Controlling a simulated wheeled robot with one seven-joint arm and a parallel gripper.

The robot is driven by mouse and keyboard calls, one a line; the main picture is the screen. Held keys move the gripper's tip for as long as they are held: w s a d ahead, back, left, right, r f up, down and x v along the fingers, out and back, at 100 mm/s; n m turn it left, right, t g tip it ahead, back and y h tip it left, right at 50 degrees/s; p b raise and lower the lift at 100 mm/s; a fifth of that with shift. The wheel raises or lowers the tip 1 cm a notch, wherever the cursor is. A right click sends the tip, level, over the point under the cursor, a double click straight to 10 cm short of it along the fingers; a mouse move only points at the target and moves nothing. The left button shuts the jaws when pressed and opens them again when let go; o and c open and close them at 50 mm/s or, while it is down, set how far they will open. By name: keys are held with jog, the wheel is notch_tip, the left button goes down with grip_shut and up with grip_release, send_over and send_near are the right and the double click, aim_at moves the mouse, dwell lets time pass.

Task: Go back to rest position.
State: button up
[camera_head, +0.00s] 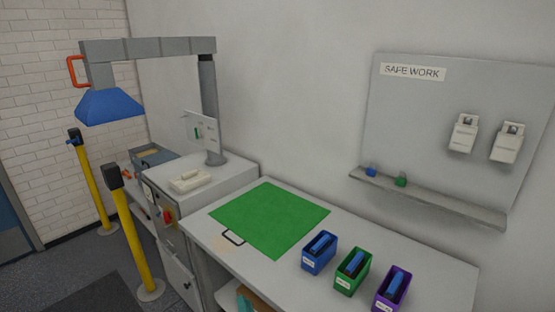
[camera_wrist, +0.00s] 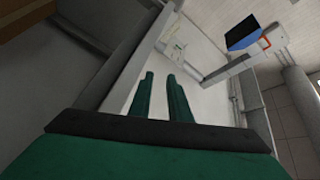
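My gripper (camera_wrist: 160,78) shows in the wrist view as two green fingers with a narrow gap between them. It is open and nothing is held in the gap. The fingers point towards a pale surface and touch nothing that I can see. My gripper and arm do not show in the head view. The workbench (camera_head: 205,234) in the head view carries a green mat (camera_head: 270,217).
A blue bin (camera_head: 319,253), a green bin (camera_head: 352,272) and a purple bin (camera_head: 392,290) hold blue items on the bench. A blue hood (camera_head: 110,107) hangs at left; it also shows in the wrist view (camera_wrist: 242,34). Yellow posts (camera_head: 135,240) stand on the floor.

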jog(key=s+d+f+n+h, duration=0.1)
jog(key=s+d+f+h, duration=0.15)
jog(key=s, duration=0.45)
jog(key=s+d+f+g+h, duration=0.15)
jog(key=s+f, duration=0.25)
jog(key=s, duration=0.4)
jog(key=s+d+f+n+h, duration=0.1)
jog(key=s+d+f, duration=0.25)
jog(key=s, duration=0.35)
jog(key=s+r+n, duration=0.2)
jog(key=s+n, duration=0.1)
jog(key=s, duration=0.6)
jog(key=s+d+r+n+h, duration=0.1)
jog(key=s+r+n, duration=0.2)
jog(key=s, duration=0.6)
jog(key=shift+s+g, duration=0.35)
jog(key=shift+s, duration=0.05)
jog(key=shift+w+d, duration=0.1)
jog(key=shift+w, duration=0.05)
